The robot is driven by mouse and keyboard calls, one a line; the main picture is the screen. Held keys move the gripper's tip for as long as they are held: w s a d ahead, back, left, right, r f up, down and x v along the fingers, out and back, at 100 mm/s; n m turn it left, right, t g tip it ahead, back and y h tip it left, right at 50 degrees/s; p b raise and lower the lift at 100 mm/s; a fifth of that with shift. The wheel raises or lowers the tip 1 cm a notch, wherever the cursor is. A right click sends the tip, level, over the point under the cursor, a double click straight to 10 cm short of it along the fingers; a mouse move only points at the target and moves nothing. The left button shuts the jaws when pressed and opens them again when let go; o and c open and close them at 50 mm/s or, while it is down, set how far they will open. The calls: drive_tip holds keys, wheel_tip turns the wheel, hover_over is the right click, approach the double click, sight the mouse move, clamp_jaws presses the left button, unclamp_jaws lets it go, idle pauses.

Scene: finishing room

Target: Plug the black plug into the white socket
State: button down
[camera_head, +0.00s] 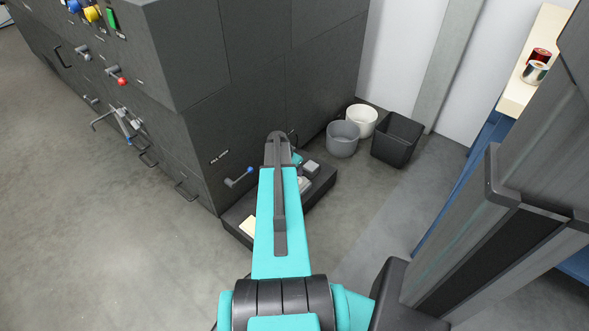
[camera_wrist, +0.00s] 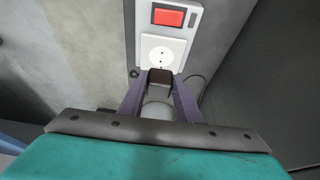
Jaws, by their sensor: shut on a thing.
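In the wrist view the white socket (camera_wrist: 162,54) is a round-faced outlet with two small holes, set in a white plate on a wall. My gripper (camera_wrist: 160,82) is shut on the black plug (camera_wrist: 160,76), which sits between its two purple fingers. In the head view my arm hides the plug and the socket.
A red switch (camera_wrist: 168,17) is above the socket. A dark cable (camera_wrist: 204,88) runs at the right. In the head view a dark cabinet (camera_head: 190,60) with levers stands at the left. A grey bucket (camera_head: 342,140), a white bucket (camera_head: 362,121) and a black bin (camera_head: 397,140) stand beyond my arm.

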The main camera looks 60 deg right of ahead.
drive_tip(key=shift+f+b, duration=0.95)
drive_tip(key=shift+f, duration=1.1)
drive_tip(key=shift+f, duration=0.6)
idle(0.5)
drive_tip(key=c, duration=2)
unclamp_jaws()
drive_tip(key=o, duration=1.4)
drive_tip(key=shift+c, duration=0.2)
drive_tip(key=shift+r, duration=0.15)
drive_tip(key=shift+r+p, duration=1.6)
drive_tip(key=shift+r, duration=1.75)
